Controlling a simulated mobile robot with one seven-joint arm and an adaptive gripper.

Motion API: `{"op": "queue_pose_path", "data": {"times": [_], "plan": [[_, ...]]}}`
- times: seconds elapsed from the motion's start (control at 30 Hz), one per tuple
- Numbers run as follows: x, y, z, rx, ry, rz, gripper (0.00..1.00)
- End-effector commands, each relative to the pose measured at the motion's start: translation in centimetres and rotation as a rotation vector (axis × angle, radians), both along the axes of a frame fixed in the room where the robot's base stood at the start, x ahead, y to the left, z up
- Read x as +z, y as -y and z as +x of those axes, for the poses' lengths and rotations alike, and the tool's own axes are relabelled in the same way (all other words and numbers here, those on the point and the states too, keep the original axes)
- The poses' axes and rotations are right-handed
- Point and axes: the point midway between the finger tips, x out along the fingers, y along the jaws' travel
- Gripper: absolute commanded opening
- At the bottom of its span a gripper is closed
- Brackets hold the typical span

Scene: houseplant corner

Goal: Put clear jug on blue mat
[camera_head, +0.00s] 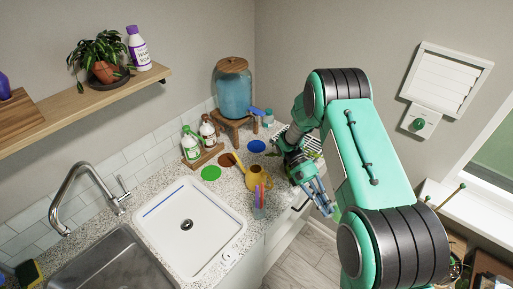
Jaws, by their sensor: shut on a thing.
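The blue mat (256,146) is a flat round disc lying bare on the speckled counter, in front of and to the right of the big blue dispenser. My gripper (326,203) points down and to the right, past the counter's front edge, well to the right of the mat and nearer to me. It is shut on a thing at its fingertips. Only a small pale, bluish bit shows there; it seems to be the clear jug, but its shape and tilt are mostly hidden. No other clear jug shows on the counter.
A green mat (210,173) and a brown mat (228,159) lie left of the blue one. A yellow watering can (259,180) and a cup of coloured sticks (259,201) stand nearer. A dispenser (233,92), bottles (191,145) and a spray bottle (257,112) stand behind.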

Motion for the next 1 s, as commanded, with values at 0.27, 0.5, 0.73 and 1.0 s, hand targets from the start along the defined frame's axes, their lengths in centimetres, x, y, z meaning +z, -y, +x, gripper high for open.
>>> {"op": "queue_pose_path", "data": {"times": [0.27, 0.5, 0.73, 1.0], "plan": [[-1.1, -2.6, -0.5, -0.425, 0.001, -0.001, 0.0], [-1.4, -5.5, 0.5, -0.778, 0.0, -0.001, 0.0], [-1.0, -8.1, 3.0, -1.114, 0.0, -0.002, 0.0], [0.3, -10.2, 7.8, -1.504, 0.0, -0.003, 0.0]]}}
